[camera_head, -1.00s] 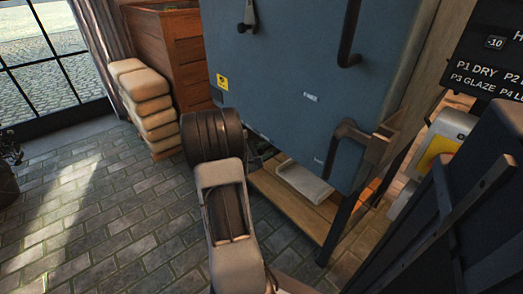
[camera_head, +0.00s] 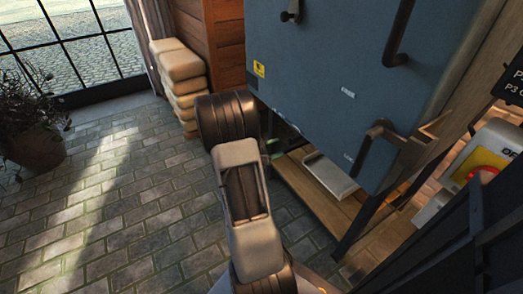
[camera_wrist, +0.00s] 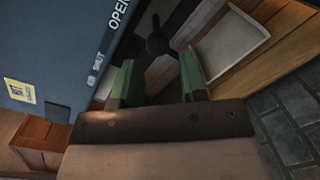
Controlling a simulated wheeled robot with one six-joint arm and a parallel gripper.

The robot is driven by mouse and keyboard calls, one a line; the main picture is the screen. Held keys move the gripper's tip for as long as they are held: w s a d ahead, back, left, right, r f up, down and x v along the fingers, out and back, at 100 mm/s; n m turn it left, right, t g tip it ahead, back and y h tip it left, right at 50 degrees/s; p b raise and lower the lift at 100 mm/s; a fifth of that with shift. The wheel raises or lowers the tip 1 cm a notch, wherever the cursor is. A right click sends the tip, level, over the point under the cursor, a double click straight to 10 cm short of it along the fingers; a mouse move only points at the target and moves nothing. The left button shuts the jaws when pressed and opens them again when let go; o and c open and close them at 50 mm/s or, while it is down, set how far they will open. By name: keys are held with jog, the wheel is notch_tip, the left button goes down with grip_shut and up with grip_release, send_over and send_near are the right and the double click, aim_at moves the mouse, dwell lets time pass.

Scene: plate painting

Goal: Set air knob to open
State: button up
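The blue kiln (camera_head: 330,75) fills the upper middle of the head view, and its face also shows in the wrist view (camera_wrist: 65,50). In the wrist view a dark knob (camera_wrist: 157,42) sits at top centre, beside the kiln face marked "OPEN" and "SHUT"; its exact setting is hard to tell. My gripper (camera_wrist: 160,72) has two green fingers, spread apart with nothing between them. The knob appears just beyond the fingertips; I cannot tell if they touch. In the head view my arm hides most of the gripper and the knob.
A pale tray (camera_head: 331,175) lies on the wooden shelf (camera_head: 305,190) under the kiln. A yellow-fronted box with a red button (camera_head: 484,174) stands right. Stacked pale bags (camera_head: 183,80) and a wooden cabinet (camera_head: 215,40) stand behind. A potted plant (camera_head: 35,145) is left. Brick floor is clear between.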

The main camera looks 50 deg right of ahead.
jog(key=shift+p+v, duration=0.45)
jog(key=shift+v, duration=2.45)
jog(key=shift+f, duration=0.1)
jog(key=a+r+m+t+y+p, duration=0.1)
jog(key=a+r+t+y+p, duration=0.5)
jog(key=a+r+p, duration=0.9)
jog(key=a+r+m+t+y+p, duration=0.2)
jog(key=a+r+t+y+p, duration=0.4)
jog(key=a+r+y+p, duration=0.4)
jog(key=a+r+p, duration=0.3)
jog(key=r, duration=0.4)
jog(key=w+a+r+p, duration=0.1)
jog(key=a+r+p, duration=0.2)
jog(key=r, duration=0.4)
jog(key=shift+a+r+p, duration=0.25)
jog(key=shift+r+p, duration=0.15)
jog(key=shift+p, duration=0.2)
